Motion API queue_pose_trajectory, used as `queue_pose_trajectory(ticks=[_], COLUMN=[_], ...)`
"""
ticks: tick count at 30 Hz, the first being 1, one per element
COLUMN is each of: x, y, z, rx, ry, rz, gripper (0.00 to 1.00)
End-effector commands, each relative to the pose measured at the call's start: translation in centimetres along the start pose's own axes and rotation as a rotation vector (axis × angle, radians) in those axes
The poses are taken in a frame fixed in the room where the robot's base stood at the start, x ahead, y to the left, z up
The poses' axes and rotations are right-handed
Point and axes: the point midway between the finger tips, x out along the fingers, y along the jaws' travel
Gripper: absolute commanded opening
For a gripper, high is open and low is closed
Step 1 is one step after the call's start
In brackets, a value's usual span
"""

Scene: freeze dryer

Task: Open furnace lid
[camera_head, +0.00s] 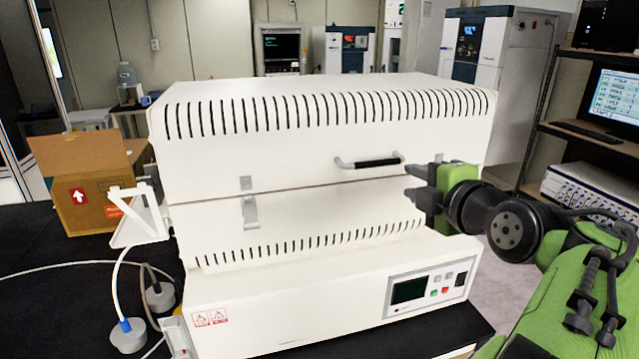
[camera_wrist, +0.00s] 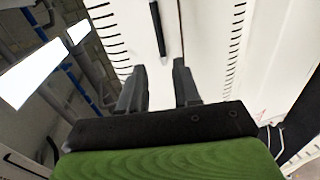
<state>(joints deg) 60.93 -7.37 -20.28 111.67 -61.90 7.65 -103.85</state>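The white furnace (camera_head: 330,271) stands on a black bench, with its slotted lid (camera_head: 290,150) down along a horizontal seam. A handle with a black grip (camera_head: 377,162) sticks out from the lid front. In the wrist view the handle (camera_wrist: 157,30) lies ahead, between the finger lines. A metal latch (camera_head: 250,212) hangs below the seam at left, apart from the small plate above it. My gripper (camera_head: 408,183) is open and empty, just right of the handle and apart from it. Its two fingers show spread in the wrist view (camera_wrist: 160,78). My gripper hides part of the furnace's right front.
A control panel (camera_head: 428,290) is on the furnace's lower front. A cardboard box (camera_head: 95,205) and a white bracket (camera_head: 140,220) are at left, with cables and round fittings (camera_head: 128,336) below. A shelf with a monitor (camera_head: 612,97) stands at right.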

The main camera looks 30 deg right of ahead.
Motion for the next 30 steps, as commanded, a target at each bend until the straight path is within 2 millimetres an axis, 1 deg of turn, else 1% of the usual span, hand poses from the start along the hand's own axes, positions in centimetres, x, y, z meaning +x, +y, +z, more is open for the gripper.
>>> queue_pose_trajectory(ticks=[2,5,15,18,21,25,30], x=[0.3,1.9,10.5,12.8,14.4,15.5,15.7], y=[0.2,0.3,0.4,0.5,0.4,0.4,0.3], z=[0.4,0.2,0.0,0.1,0.1,0.1,0.1], rx=[-0.017,-0.016,-0.013,-0.013,-0.014,-0.014,-0.014], ry=[-0.004,0.002,0.004,0.003,0.0,-0.001,-0.001], rz=[0.007,0.005,0.002,0.003,0.003,0.005,0.005], gripper=[0.32,0.32,0.32,0.32,0.32,0.32,0.32])
